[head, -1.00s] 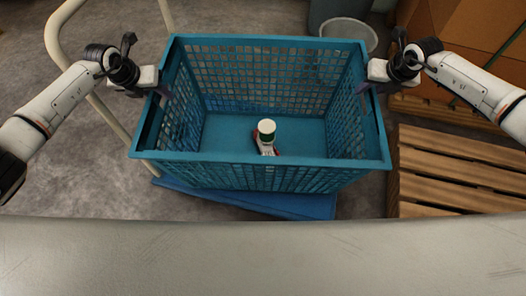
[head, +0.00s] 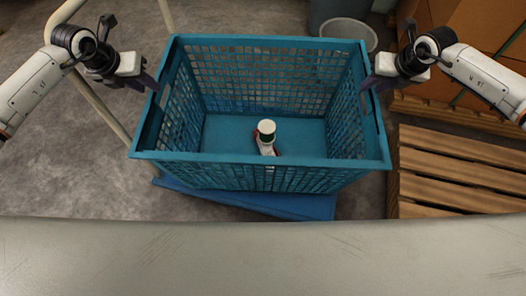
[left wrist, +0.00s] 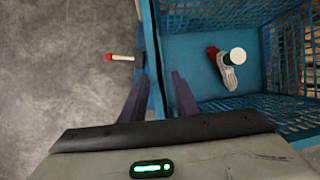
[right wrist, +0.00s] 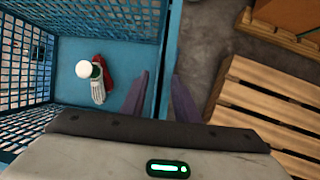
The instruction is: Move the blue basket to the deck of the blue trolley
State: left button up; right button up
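The blue basket (head: 265,175) stands upright over the deck of the blue trolley (head: 300,205). The deck shows below its near side; the contact underneath is hidden. A white-capped bottle and a shoe-like item (head: 266,138) lie inside it. My left gripper (head: 152,83) is open at the basket's left rim. In the left wrist view its fingers (left wrist: 160,95) lie on either side of the basket wall. My right gripper (head: 368,84) is open at the right rim. In the right wrist view its fingers (right wrist: 160,97) also lie either side of the wall.
A cream tubular handle (head: 57,30) rises at the left. Wooden pallets (head: 460,170) and cardboard boxes (head: 480,30) stand at the right. A grey bin (head: 349,30) is behind the basket. A pale surface (head: 260,255) spans the front. Floor at the left is clear.

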jog(key=v, duration=0.8)
jog(key=shift+r, duration=0.2)
jog(key=shift+s, duration=0.1)
